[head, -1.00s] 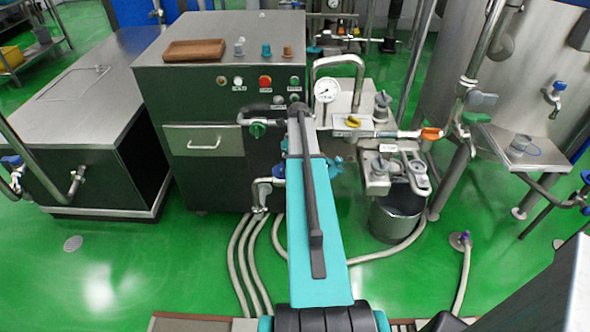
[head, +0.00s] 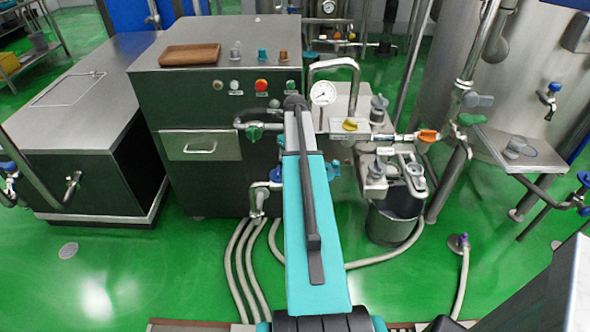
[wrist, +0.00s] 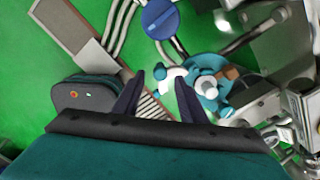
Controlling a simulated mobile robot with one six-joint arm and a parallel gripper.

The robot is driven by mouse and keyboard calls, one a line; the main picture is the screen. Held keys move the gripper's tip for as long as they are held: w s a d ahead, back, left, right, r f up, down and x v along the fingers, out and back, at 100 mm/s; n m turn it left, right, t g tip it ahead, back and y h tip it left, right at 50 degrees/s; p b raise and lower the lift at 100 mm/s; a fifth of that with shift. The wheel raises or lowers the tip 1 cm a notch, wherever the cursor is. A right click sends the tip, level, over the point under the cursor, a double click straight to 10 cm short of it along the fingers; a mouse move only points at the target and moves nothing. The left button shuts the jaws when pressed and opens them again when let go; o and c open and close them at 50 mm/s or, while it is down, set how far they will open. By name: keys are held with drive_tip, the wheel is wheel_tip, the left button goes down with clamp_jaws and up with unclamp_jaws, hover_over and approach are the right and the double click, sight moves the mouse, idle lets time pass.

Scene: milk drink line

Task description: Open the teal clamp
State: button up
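The teal clamp (wrist: 207,88) shows in the wrist view just right of my fingertips, around a pale pipe fitting. In the head view, a small blue-teal part that looks like the same clamp (head: 333,170) sticks out right of my arm. In the head view my arm hides the gripper and part of the clamp.
A blue round handle (wrist: 160,18) sits ahead of the fingers. A steel control cabinet (head: 200,105) stands at left. A pipe manifold with a gauge (head: 322,93) and a bucket (head: 394,222) are at right. Hoses (head: 240,265) cross the green floor, which has free room at front left.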

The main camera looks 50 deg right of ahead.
wheel_tip(320, 180, up, 10)
drive_tip(key=b, duration=0.1)
drive_tip(key=shift+f, duration=0.2)
idle(0.3)
idle(0.4)
